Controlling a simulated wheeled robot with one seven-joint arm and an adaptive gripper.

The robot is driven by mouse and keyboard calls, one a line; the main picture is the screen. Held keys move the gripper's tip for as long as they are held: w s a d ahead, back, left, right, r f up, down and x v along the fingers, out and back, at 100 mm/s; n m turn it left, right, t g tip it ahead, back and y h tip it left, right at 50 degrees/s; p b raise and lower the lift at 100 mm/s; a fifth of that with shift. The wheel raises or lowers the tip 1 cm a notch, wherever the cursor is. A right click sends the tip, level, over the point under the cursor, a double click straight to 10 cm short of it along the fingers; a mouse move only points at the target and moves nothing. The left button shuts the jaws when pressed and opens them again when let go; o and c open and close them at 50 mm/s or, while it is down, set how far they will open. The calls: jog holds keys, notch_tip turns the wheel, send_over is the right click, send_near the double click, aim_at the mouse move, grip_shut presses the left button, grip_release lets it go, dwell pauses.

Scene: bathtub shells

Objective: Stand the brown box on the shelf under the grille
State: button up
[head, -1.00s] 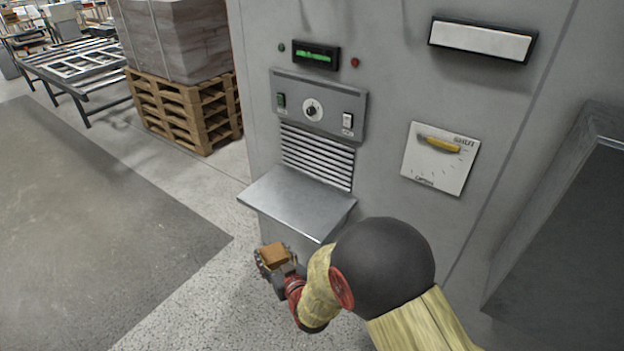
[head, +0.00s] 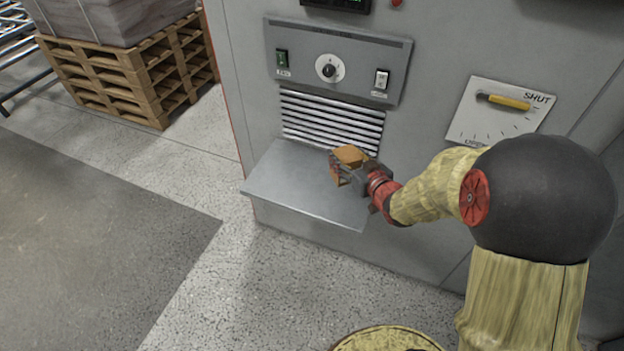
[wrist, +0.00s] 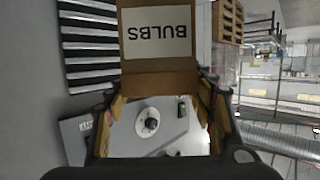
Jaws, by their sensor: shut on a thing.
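The brown box (head: 350,154) is in my gripper (head: 347,172), over the right part of the metal shelf (head: 290,182). In the wrist view the box (wrist: 158,75) shows a white label reading BULBS, upside down in the picture. My gripper's fingers (wrist: 160,115) are on either side of it. The grille (head: 331,124) of pale slats is on the grey panel just above the shelf, behind the box. Whether the box touches the shelf cannot be told; its underside is hidden.
A control plate with a dial (head: 330,68) and switches is above the grille. A yellow-handled lever plate (head: 500,112) is to the right. A pallet (head: 125,75) with a wrapped load stands at the left. The left part of the shelf is bare.

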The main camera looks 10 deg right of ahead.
jog(key=shift+w+a+f+b, duration=1.05)
jog(key=shift+w+a+f, duration=0.25)
jog(key=shift+w+f, duration=0.65)
jog(key=shift+w+a+f+b, duration=1.05)
jog(key=shift+w+a+f, duration=0.5)
jog(key=shift+f, duration=0.7)
jog(key=shift+w+a+f+b, duration=1.1)
jog(key=shift+w+f, duration=0.85)
jog(key=shift+f, duration=0.15)
jog(key=shift+f, duration=0.1)
jog(key=shift+f, duration=0.15)
jog(key=o, duration=1.4)
